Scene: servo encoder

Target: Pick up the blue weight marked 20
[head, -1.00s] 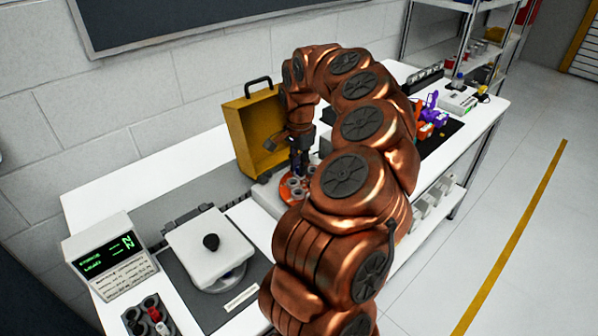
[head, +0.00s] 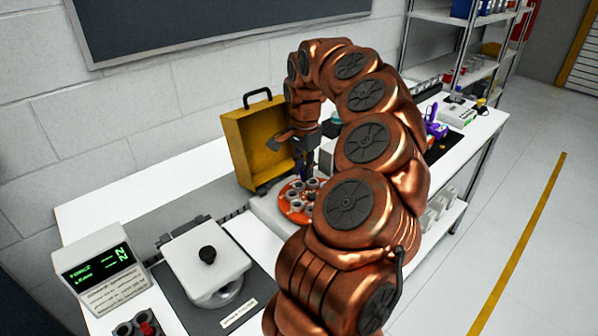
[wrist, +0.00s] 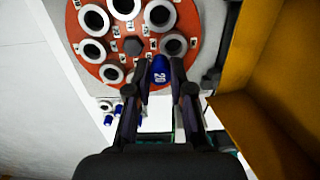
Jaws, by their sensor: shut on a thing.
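The blue weight (wrist: 160,73) with a white "20" on it sits between the fingertips of my gripper (wrist: 162,68) in the wrist view. My gripper is shut on it. In the head view my gripper (head: 305,172) is over the orange round rack (head: 285,203), and the weight cannot be made out there. The rack also fills the top of the wrist view (wrist: 84,68), with several pale ring-shaped holders (wrist: 90,50) and small number labels. Whether the weight is fully clear of the rack is hard to tell.
An open yellow case (head: 250,140) stands close behind the rack; its wall (wrist: 255,40) is near my gripper on the right. A white scale-like device (head: 205,260) and a green-lettered display (head: 100,268) stand at left. Two small blue items (wrist: 118,108) lie below the rack.

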